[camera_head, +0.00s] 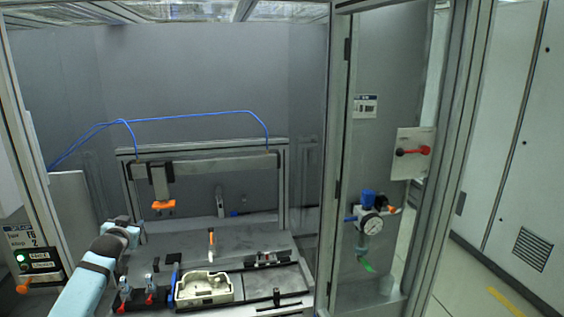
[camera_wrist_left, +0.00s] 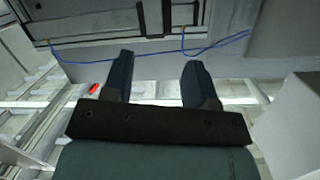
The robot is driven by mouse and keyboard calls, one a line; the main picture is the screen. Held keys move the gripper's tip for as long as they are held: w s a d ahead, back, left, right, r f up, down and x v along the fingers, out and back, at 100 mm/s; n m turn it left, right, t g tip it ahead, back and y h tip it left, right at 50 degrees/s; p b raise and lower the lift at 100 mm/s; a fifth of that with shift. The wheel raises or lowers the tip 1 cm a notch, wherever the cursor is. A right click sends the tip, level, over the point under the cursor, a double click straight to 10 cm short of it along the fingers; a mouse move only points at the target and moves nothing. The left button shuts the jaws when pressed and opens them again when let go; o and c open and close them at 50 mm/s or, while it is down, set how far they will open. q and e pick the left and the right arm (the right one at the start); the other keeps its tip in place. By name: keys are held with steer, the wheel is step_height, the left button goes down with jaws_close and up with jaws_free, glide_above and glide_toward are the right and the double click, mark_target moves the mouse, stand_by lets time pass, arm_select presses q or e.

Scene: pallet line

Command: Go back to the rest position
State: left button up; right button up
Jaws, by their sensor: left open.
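My left arm reaches into the grey station from the lower left in the head view. Its left gripper (camera_head: 127,228) is at the left side of the worktable, left of the hanging orange-tipped clamp (camera_head: 163,204). In the left wrist view the two dark fingers of the left gripper (camera_wrist_left: 158,65) stand apart with nothing between them. My right gripper is in neither view.
A cream tray-like part (camera_head: 203,288) sits on the fixture, with toggle clamps around it. Blue hoses (camera_head: 190,117) arch over the frame. A pressure gauge (camera_head: 371,225) and a red-handled switch (camera_head: 414,151) are at right. A control box (camera_head: 38,261) stands at left.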

arm_select(q)
steer(key=s+d+f+m+g+h, duration=0.1)
steer(key=s+d+f+m+h, duration=0.1)
steer(key=s+d+f, duration=0.75)
steer(key=s+d+f+m+h, duration=0.15)
steer(key=s+d+f, duration=0.45)
steer(key=s+f, duration=0.6)
steer(key=s+d+f+g, duration=0.1)
steer(key=s+d+f, duration=0.1)
steer(key=s, duration=0.7)
steer(key=s+d+f+n+g+h, duration=0.1)
steer(key=s+d+f, duration=0.2)
steer(key=s, duration=0.6)
steer(key=s+d+f+g+h, duration=0.1)
steer(key=s+d+f, duration=0.2)
steer(key=s, duration=0.6)
steer(key=shift+s+d+f+g, duration=0.2)
steer(key=shift+s+d+g, duration=0.1)
steer(key=shift+d, duration=0.7)
